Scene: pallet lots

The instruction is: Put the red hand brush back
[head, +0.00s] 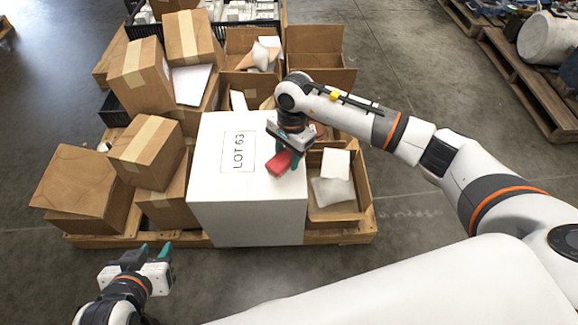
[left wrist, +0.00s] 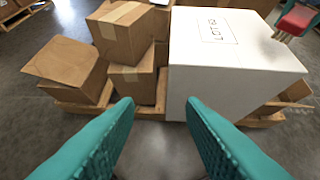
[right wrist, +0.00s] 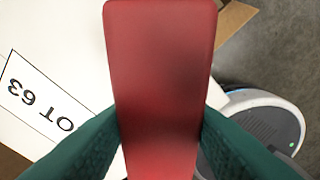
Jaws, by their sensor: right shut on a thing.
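The red hand brush (head: 280,162) is in my right gripper (head: 288,158), above the right part of the top of the white box marked LOT 63 (head: 215,160). In the right wrist view the brush's red body (right wrist: 160,70) fills the middle, between the teal fingers (right wrist: 155,150). I cannot tell whether the brush touches the box. In the left wrist view the brush (left wrist: 300,18) shows at the top right. My left gripper (head: 156,250) is open and empty, low in front of the pallet; its spread fingers (left wrist: 160,120) frame the floor and box.
Cardboard boxes (head: 145,153) are stacked left of the white box on a wooden pallet (head: 345,236). An open carton (head: 350,205) with packing stands to its right. Another pallet (head: 530,85) with a white bucket (head: 548,40) is at the upper right. The floor between is clear.

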